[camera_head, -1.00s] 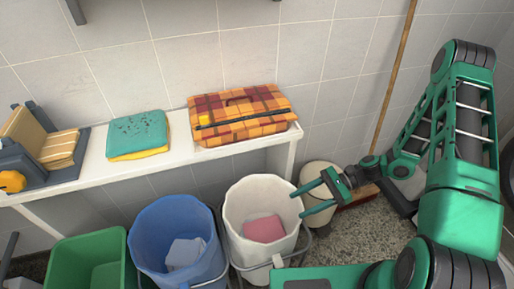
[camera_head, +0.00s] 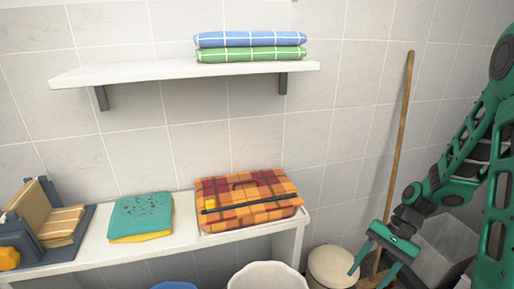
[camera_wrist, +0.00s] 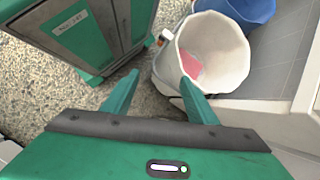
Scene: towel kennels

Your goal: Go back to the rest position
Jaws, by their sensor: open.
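My gripper (camera_head: 368,268) is at the lower right in the head view, right of the white shelf table. Its two green fingers are spread apart with nothing between them. In the wrist view my gripper (camera_wrist: 160,95) is also open and empty, with speckled floor below. The white bucket (camera_wrist: 222,52) with a pink cloth (camera_wrist: 190,64) inside lies beyond its right finger. My arm rises along the right side of the head view.
The table (camera_head: 170,244) holds a folded teal and yellow towel (camera_head: 140,217), a plaid case (camera_head: 248,200) and a grey device (camera_head: 40,225). A wall shelf (camera_head: 150,75) bears folded towels (camera_head: 250,47). A broom (camera_head: 398,150) leans by a lidded bin (camera_head: 332,266). The blue bucket (camera_wrist: 248,10) stands beyond the white one.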

